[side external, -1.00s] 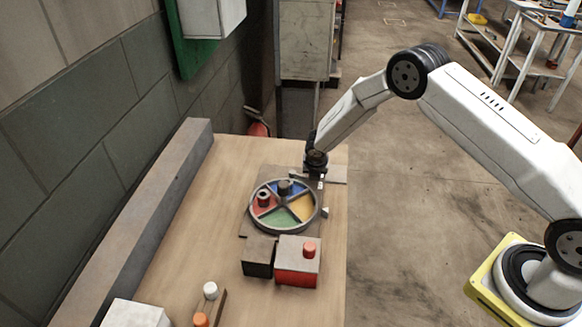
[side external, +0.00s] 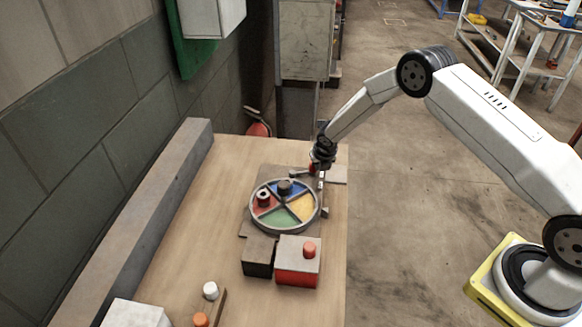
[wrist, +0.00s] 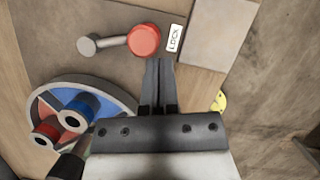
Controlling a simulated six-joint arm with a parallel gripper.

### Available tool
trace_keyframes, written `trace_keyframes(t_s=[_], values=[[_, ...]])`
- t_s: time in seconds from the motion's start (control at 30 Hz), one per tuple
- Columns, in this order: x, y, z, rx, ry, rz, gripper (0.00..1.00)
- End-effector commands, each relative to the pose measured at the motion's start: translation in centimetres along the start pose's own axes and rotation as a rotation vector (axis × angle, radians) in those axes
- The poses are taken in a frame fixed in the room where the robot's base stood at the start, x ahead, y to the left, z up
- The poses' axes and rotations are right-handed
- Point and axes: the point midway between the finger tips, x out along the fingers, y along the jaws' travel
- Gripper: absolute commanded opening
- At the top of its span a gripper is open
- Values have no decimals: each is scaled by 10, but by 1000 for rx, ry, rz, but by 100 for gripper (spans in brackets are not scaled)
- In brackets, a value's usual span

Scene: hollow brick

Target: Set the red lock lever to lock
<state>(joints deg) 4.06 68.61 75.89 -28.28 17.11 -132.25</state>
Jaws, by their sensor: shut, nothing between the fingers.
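The red lock lever's round red knob (wrist: 144,40) sits at the end of a grey arm in the wrist view, with the arm's grey round end (wrist: 88,43) to its left. The knob is right beside the white LOCK label (wrist: 174,38). In the side view the red knob (side external: 312,168) shows partly behind my gripper (side external: 319,173). My gripper (wrist: 158,62) is shut and empty, its tips just below the knob in the wrist view. I cannot tell whether they touch it.
A round tray (side external: 252,218) with coloured sectors holds a red and a blue ring-shaped piece. A dark box (side external: 258,258) and a red box (side external: 297,270) with a red button stand in front. A long grey beam (side external: 140,215) lines the left; the wood between is clear.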

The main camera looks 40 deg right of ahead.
Motion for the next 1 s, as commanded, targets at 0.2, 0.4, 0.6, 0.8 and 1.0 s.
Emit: trace_keyframes(t_s=[0.2,0.4,0.6,0.8,1.0], values=[[2,-2,6,1,-1,1,0],[3,-2,8,1,0,0,0],[3,-2,8,1,-1,0,0],[3,-2,8,1,-1,0,0],[-2,-3,8,1,-1,0,0]])
